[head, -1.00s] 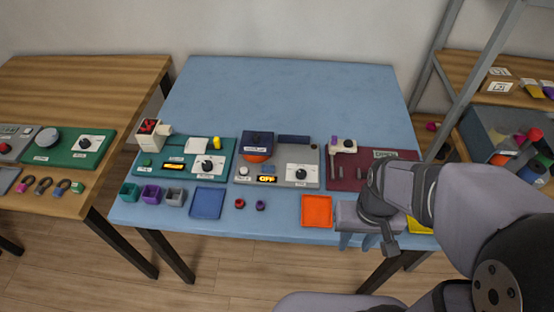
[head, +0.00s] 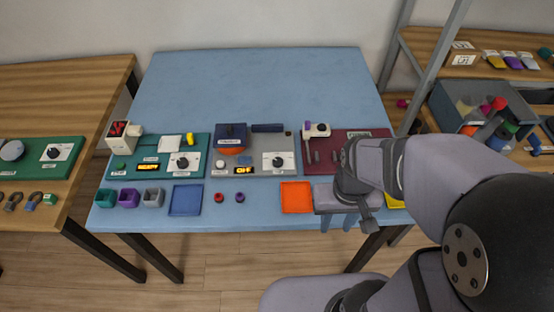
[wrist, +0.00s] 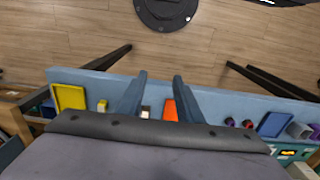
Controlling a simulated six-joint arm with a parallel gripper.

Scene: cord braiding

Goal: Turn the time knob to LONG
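My gripper (head: 338,222) is open and empty, its two fingers pointing down at the table's front edge, right of the orange tray (head: 297,197). The wrist view also shows its parted fingers (wrist: 158,82). Three dials show: one on the teal panel (head: 184,162), one on the grey panel (head: 278,162), and one on the green panel of the left table (head: 56,152). Each has a white plate and a dark knob. Their lettering is too small to read, so I cannot tell which is the time knob. My gripper is apart from all three.
A maroon panel (head: 355,137) stands partly behind my arm. A blue tray (head: 186,199), small cups (head: 130,198) and two small round pieces (head: 219,197) lie along the blue table's front. The back of the blue table (head: 255,80) is clear. A shelf frame (head: 420,75) stands at right.

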